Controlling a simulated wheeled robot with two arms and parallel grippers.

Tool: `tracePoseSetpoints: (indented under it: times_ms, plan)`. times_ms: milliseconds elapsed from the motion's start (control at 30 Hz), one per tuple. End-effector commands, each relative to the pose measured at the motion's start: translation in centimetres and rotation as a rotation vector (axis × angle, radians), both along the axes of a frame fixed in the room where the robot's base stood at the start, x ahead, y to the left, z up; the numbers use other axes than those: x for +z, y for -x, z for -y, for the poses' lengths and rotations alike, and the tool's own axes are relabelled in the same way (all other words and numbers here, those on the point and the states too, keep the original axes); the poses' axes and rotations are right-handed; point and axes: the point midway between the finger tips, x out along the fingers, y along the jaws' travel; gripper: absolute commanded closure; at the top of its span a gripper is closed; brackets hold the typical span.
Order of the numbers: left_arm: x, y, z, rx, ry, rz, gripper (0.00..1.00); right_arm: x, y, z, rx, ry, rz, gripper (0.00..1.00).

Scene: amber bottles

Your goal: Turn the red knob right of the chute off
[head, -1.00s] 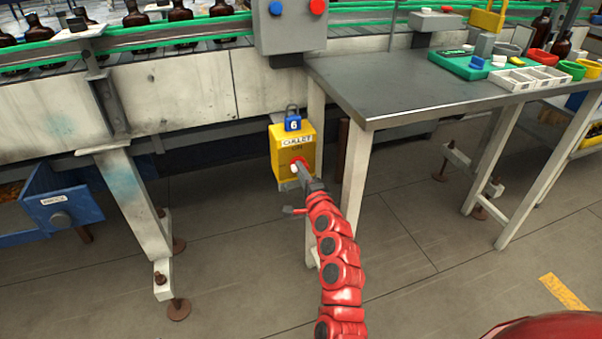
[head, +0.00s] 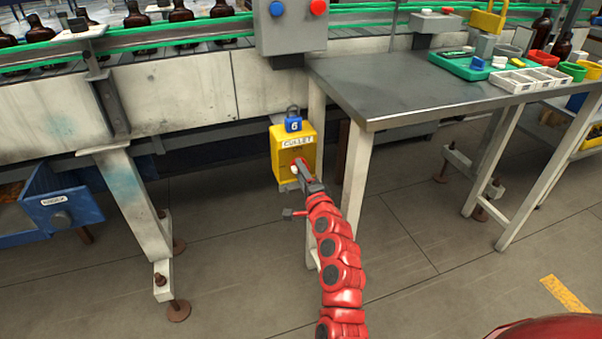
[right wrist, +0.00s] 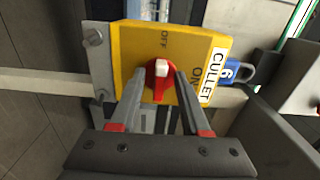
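The red knob (right wrist: 157,82) sits on the face of a yellow box (head: 279,151) labelled CULLET, low down to the left of the table. The right wrist view shows the box (right wrist: 127,57) turned on its side, with the words OFF and ON printed on it. The knob's white mark points toward OFF. My right gripper (head: 300,172) is at the knob. The left gripper is out of view.
A blue padlock (head: 293,124) marked 6 hangs atop the box. A grey control box (head: 290,32) with blue and red buttons is above. The grey table (head: 400,90) and its leg (head: 357,175) stand close to the right of my arm. Open floor lies in front.

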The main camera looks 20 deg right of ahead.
Motion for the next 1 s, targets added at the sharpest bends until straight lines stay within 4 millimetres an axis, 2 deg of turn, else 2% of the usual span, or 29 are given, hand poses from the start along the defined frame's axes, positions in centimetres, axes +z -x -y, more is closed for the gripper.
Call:
tracePoseSetpoints:
  times_ms: [233,367,467,800,1000]
  plan:
    - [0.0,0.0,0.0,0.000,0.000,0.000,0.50,0.0,0.2,0.0,-0.001,-0.001,0.000,0.54]
    - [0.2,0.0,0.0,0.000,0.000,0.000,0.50,-0.2,1.3,0.0,-0.001,-0.004,-0.002,0.54]
    - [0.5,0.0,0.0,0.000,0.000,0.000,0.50,0.1,2.9,0.2,-0.004,-0.002,0.002,0.54]
    - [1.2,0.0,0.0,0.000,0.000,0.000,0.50,-0.1,11.0,0.4,-0.004,-0.001,-0.002,0.54]
    - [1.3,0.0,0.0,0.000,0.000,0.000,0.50,-0.1,15.0,0.5,0.000,0.000,-0.003,0.54]
